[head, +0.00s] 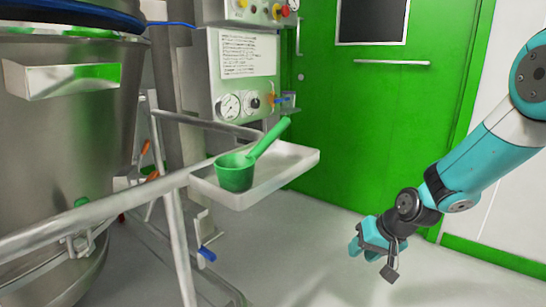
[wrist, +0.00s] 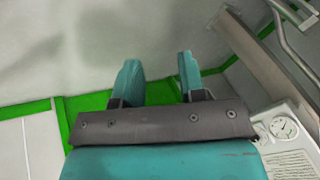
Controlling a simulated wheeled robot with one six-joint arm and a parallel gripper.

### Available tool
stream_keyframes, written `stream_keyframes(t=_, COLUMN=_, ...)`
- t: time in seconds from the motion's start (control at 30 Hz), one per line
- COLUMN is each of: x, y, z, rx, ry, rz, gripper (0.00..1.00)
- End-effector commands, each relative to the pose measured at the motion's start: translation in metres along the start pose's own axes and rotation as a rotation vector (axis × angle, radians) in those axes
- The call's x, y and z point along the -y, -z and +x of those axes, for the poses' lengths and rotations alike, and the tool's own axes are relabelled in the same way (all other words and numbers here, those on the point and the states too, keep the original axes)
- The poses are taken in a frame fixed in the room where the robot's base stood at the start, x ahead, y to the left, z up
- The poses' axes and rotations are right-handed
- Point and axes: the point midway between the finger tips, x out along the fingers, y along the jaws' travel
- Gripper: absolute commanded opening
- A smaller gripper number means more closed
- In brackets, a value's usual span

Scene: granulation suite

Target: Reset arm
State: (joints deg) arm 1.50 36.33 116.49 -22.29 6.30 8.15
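My gripper (head: 372,250) hangs at the lower right of the head view, at the end of my teal arm, in front of the green door. It points down and to the left, over open floor. In the wrist view my gripper (wrist: 160,80) shows two teal fingers set apart with nothing between them. The gripper is open and empty. It is well apart from the tray and the scoop on it.
A green scoop (head: 236,172) rests in a white tray (head: 302,160) beside a metal rail (head: 110,208). A large steel vessel (head: 75,150) stands left. A gauge panel (head: 245,75) is behind the tray. A green door (head: 375,130) closes the back. Floor below my gripper is clear.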

Motion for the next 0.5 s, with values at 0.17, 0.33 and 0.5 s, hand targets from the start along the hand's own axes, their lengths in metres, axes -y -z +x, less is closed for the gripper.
stream_keyframes(t=0.17, x=-0.012, y=-0.054, z=-0.085, rx=0.041, ry=-0.178, rz=-0.063, gripper=0.37)
stream_keyframes(t=0.33, x=-0.029, y=-0.109, z=-0.142, rx=0.082, ry=-0.311, rz=-0.089, gripper=0.37)
stream_keyframes(t=0.5, x=-0.005, y=-0.144, z=-0.189, rx=0.129, ry=-0.317, rz=-0.158, gripper=0.37)
